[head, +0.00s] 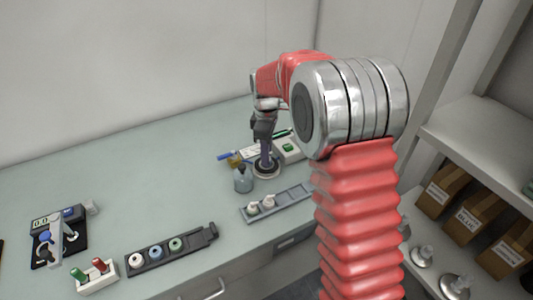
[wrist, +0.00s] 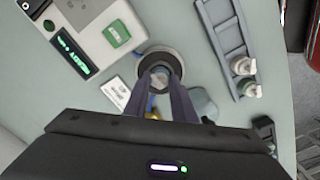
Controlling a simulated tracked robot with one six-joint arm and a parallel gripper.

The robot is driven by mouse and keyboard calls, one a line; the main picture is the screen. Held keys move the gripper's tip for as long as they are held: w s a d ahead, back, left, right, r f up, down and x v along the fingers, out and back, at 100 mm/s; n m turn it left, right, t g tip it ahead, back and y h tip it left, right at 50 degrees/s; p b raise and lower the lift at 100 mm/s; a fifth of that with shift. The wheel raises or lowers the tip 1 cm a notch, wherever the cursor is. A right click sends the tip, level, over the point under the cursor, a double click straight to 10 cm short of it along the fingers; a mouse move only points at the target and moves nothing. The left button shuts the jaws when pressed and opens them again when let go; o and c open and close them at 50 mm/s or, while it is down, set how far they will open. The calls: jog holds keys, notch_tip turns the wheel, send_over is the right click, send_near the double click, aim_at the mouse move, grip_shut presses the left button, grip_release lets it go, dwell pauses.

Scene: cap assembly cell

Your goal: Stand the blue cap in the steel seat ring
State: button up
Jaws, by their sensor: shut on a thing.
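The steel seat ring (head: 266,169) sits on a dark round base on the bench. In the wrist view the ring (wrist: 160,57) shows just beyond my fingertips. My gripper (head: 265,155) points down over the ring. In the wrist view my gripper (wrist: 162,80) is shut on a small grey-blue piece, the blue cap (wrist: 160,77), which lines up with the ring opening. The fingers hide most of the cap, so I cannot tell whether it touches the ring or how upright it is.
A grey bottle (head: 243,181) stands close to the ring at left. A box with a green button (head: 288,147) is behind right. A grey rack (head: 290,197) with white-topped pieces lies in front. The bench middle is clear.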

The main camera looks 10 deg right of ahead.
jog(key=o, duration=0.8)
jog(key=shift+r, duration=0.1)
jog(key=shift+r, duration=3.4)
